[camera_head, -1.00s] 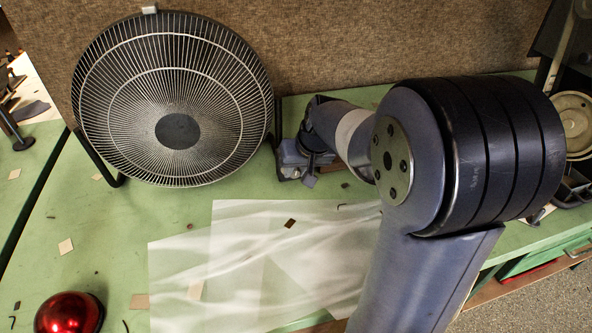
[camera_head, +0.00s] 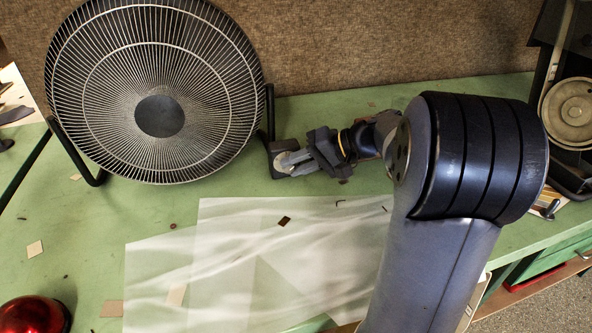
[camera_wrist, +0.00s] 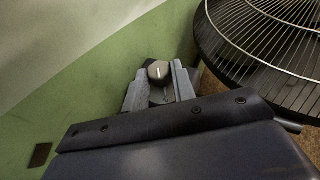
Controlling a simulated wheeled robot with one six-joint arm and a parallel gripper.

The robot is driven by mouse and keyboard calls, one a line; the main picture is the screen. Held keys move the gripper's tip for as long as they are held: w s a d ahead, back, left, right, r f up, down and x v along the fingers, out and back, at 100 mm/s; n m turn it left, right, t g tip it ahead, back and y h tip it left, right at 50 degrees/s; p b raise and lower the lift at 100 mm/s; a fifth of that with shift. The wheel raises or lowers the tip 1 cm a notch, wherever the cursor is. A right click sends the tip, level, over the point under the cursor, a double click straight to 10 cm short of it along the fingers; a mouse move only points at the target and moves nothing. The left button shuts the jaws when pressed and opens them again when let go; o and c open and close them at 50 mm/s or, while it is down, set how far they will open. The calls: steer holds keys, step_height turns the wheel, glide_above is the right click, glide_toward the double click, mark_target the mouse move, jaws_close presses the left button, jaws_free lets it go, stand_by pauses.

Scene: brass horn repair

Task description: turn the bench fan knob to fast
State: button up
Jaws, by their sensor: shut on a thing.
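The bench fan (camera_head: 158,115) stands on the green bench at the left, its round wire grille facing me. A small dark control block (camera_head: 281,148) sits beside the fan's right foot. My gripper (camera_head: 291,164) reaches it from the right, low over the bench. In the wrist view the dark round knob (camera_wrist: 158,70), with a pale pointer line, is between the two fingertips of my gripper (camera_wrist: 158,82). The fingers are shut on the knob. The speed markings around it cannot be read, and in the head view the fingers largely hide the knob.
Translucent sheets (camera_head: 225,265) lie on the bench in front of the gripper. A red dome (camera_head: 35,315) is at the front left. Dark equipment with a round metal plate (camera_head: 571,112) stands at the far right. A brown fabric panel (camera_head: 380,45) closes the back.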

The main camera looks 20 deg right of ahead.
steer(key=shift+y, duration=0.4)
steer(key=o, duration=1)
steer(key=v, duration=1.1)
steer(key=shift+a+f, duration=0.1)
steer(key=shift+f, duration=0.05)
